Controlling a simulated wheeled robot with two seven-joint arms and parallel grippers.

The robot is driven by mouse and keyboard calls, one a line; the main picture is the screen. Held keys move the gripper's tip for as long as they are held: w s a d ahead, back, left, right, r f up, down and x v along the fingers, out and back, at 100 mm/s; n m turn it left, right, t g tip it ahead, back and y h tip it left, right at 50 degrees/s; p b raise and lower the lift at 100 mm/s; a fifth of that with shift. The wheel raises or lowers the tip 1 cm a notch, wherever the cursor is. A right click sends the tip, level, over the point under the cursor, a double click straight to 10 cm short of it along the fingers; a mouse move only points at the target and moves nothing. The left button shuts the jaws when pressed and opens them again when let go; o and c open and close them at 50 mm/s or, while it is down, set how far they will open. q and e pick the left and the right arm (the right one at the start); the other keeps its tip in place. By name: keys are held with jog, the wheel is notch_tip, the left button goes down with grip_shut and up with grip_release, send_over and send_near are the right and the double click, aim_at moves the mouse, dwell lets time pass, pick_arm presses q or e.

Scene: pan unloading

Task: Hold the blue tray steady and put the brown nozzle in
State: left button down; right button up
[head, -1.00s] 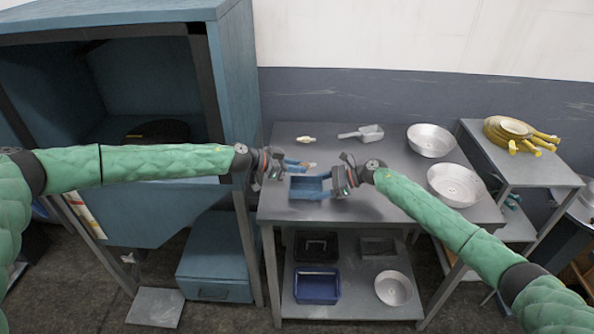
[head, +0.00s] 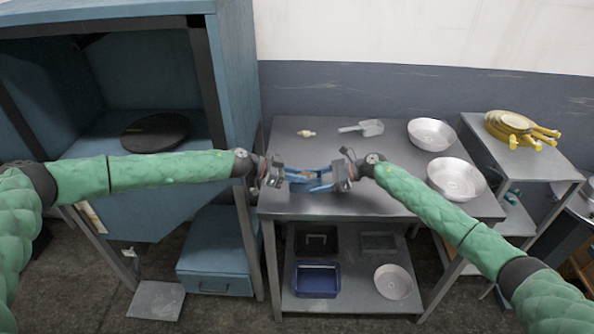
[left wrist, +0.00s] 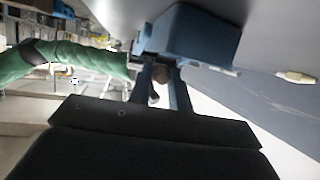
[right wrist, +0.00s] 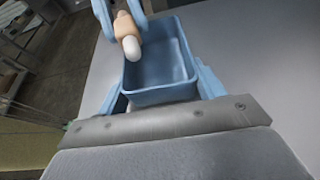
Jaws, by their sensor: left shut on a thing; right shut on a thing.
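The blue tray (right wrist: 175,97) is held at its near end between the fingers of my right gripper (head: 330,182); the right wrist view shows its inside empty. My left gripper (head: 293,177) is shut on the brown nozzle (right wrist: 128,34), which has a pale rounded tip. In the right wrist view the nozzle overlaps the tray's far left corner, with its tip over the opening; the exact height is unclear. In the left wrist view the nozzle (left wrist: 160,74) shows between the fingers, close to the tray (left wrist: 200,32). The head view partly hides the tray behind the grippers.
A cream nozzle (head: 306,133) and a metal scoop (head: 362,128) lie at the back of the table (head: 350,207). Two metal pans (head: 432,134) (head: 456,180) stand at its right. A dark blue bin (head: 317,280) is on the lower shelf. The table's front is clear.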

pick_arm(q)
jog(key=shift+f, duration=0.4)
jog(key=shift+f, duration=0.1)
